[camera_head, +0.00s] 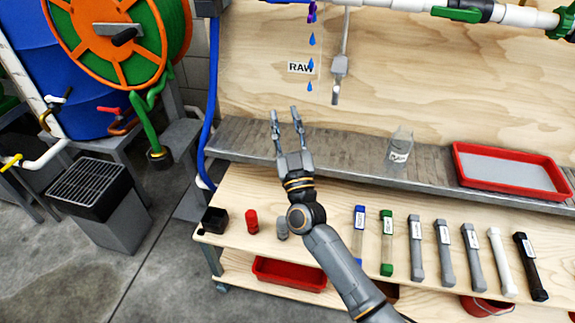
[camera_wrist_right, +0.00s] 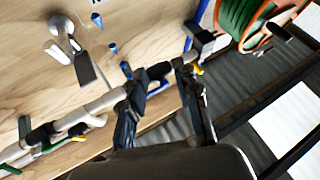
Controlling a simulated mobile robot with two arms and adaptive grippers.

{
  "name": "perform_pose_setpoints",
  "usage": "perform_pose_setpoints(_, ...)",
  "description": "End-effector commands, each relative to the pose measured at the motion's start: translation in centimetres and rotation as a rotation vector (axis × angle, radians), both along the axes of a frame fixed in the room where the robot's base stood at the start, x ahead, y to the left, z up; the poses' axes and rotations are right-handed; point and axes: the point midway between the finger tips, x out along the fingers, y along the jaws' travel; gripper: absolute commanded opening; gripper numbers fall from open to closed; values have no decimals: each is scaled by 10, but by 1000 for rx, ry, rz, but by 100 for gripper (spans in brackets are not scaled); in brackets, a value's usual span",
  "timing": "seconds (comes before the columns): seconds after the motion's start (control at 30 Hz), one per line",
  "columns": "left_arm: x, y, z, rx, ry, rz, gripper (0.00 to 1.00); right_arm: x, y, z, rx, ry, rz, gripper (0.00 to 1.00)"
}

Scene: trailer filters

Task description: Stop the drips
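Blue drops (camera_head: 311,62) hang in a vertical line below a purple-blue fitting (camera_head: 312,14) at the top edge of the head view, in front of the wooden back panel. Drops also show at the upper left of the right wrist view (camera_wrist_right: 113,48). A white pipe (camera_head: 395,3) runs along the top of the panel. My right gripper (camera_head: 285,111) is open, its fingers pointing up, below and left of the drops in the head view. I see nothing held between its fingers (camera_wrist_right: 160,72). My left gripper is not in view.
A grey shelf (camera_head: 340,146) holds a clear bottle (camera_head: 399,148) and a red tray (camera_head: 508,172). Several filter cartridges (camera_head: 445,253) lie on the lower bench, with a red cylinder (camera_head: 252,221). A grey tool (camera_head: 339,68) hangs by the RAW label (camera_head: 300,67). A hose reel (camera_head: 118,38) stands left.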

Motion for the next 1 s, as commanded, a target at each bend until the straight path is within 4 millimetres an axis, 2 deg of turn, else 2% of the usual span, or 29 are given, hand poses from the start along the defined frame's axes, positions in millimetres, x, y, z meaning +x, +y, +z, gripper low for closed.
perform_pose_setpoints(0.4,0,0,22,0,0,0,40,-21,4,-80,-76,268,141,31)
perform_pose_setpoints(0.6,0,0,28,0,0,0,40,-32,1,-109,-95,368,176,31)
perform_pose_setpoints(0.8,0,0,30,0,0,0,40,-38,0,-123,-103,419,190,31)
perform_pose_setpoints(1.0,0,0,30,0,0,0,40,-39,0,-126,-104,425,193,31)
